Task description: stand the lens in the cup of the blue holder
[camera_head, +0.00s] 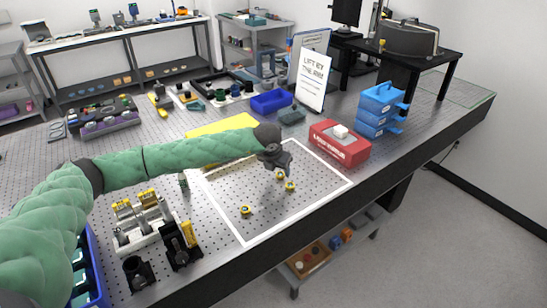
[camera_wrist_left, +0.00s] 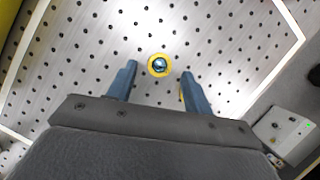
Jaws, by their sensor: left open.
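Three small yellow-rimmed round pieces stand on the perforated plate inside the white outline: one at the front (camera_head: 245,211), one at the right (camera_head: 290,187), and one partly under my left gripper (camera_head: 280,175). I cannot tell which is the lens or which is the blue holder. My left gripper (camera_head: 279,165) is open above the plate. In the left wrist view, a yellow ring with a dark bluish centre (camera_wrist_left: 159,66) shows between and just beyond the open fingertips (camera_wrist_left: 158,76), apart from both. A bit of yellow shows beside the right-hand finger. My right gripper is out of view.
A red box (camera_head: 339,146) with a white block on top and blue stacked drawers (camera_head: 378,108) stand to the right. A white sign (camera_head: 313,80) and a blue bin (camera_head: 271,101) stand behind. Black and yellow mounts (camera_head: 180,245) stand at the front left.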

